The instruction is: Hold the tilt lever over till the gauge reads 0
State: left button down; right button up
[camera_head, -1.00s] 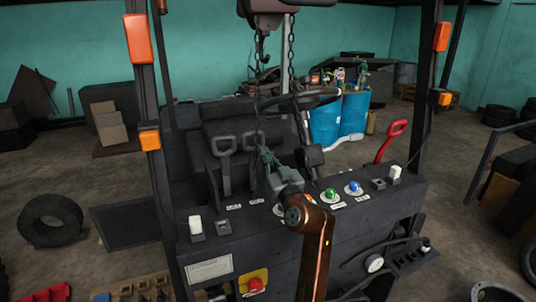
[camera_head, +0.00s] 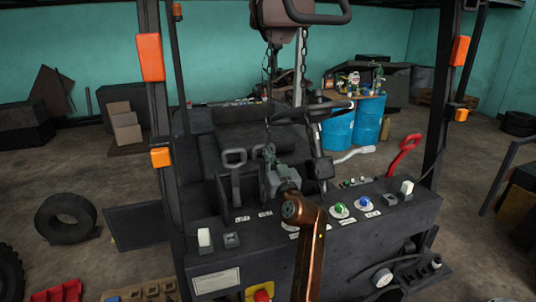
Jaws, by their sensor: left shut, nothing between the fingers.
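My right gripper is not in view.
Green (camera_head: 340,209) and blue (camera_head: 364,203) knobs and a white switch (camera_head: 407,188) lie right of my arm. A red lever (camera_head: 403,155) stands at the console's right end. Chains (camera_head: 301,65) hang above the levers. A red button (camera_head: 261,294) is low in front.

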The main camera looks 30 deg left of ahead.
pick_arm(q)
jog(key=shift+g+h, duration=0.7)
jog(key=w+a+p, duration=0.1)
jog(key=a+p, duration=0.1)
jog(key=w+a+r+p, duration=0.1)
jog(key=w+p, duration=0.1)
jog(key=p, duration=0.1)
jog(key=shift+a+r, duration=0.2)
jog(key=shift+a, duration=0.15)
jog(key=w+a+h+p, duration=0.1)
jog(key=a+p, duration=0.1)
jog(key=w+a+f+g+h+p, duration=0.1)
jog(key=w+p, duration=0.1)
jog(key=shift+w+a+f, duration=0.1)
jog(key=shift+a+f, duration=0.05)
jog(key=shift+a, duration=0.25)
jog(key=shift+a, duration=0.15)
dwell(2.6)
dwell(0.7)
